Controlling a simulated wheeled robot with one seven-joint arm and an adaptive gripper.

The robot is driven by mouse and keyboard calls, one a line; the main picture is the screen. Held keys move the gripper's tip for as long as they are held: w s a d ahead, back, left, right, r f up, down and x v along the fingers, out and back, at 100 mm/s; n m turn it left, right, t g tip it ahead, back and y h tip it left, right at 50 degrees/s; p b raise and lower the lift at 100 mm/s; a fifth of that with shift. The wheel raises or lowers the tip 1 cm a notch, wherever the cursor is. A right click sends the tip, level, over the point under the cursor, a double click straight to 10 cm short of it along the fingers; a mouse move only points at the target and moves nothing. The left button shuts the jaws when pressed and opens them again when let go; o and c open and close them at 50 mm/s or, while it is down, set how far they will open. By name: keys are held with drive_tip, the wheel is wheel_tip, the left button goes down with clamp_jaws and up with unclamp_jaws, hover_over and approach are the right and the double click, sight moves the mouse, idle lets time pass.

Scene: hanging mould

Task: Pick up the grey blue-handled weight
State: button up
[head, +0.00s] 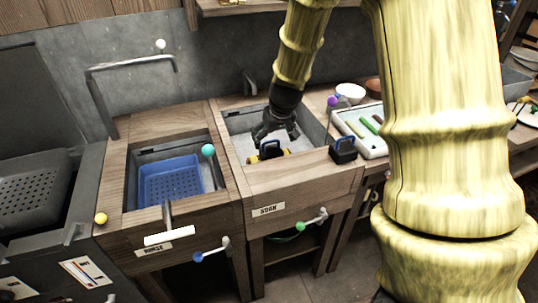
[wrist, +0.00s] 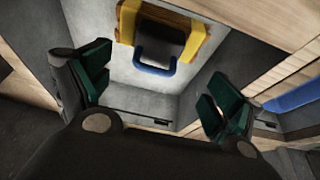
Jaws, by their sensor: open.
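In the head view a dark grey weight with a blue handle (head: 270,149) is at the front of the middle basin, with yellow pieces of a mould (head: 254,158) beside it. In the wrist view the weight's blue handle (wrist: 155,69) stands out from a grey block that the yellow mould (wrist: 187,22) surrounds. A second dark weight with a blue handle (head: 343,150) stands on the wooden rim to the right. My gripper (head: 277,138) is open and empty over the basin, close above and behind the first weight. Its green-padded fingers (wrist: 158,82) are spread apart, not touching the weight.
The wooden "SOAK" basin (head: 222,121) has walls close around my gripper. The "RINSE" basin to the left holds a blue perforated tray (head: 170,180). A white tray with tools (head: 374,146) is to the right. A faucet (head: 131,65) rises at the back left.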

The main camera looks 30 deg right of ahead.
sight(271, 149)
drive_tip(key=shift+d+x, duration=0.2)
drive_tip(key=shift+x, duration=4.5)
drive_tip(key=shift+s, duration=0.1)
drive_tip(key=c, duration=1.3)
drive_tip(key=shift+c, duration=0.9)
drive_tip(key=shift+r, duration=0.15)
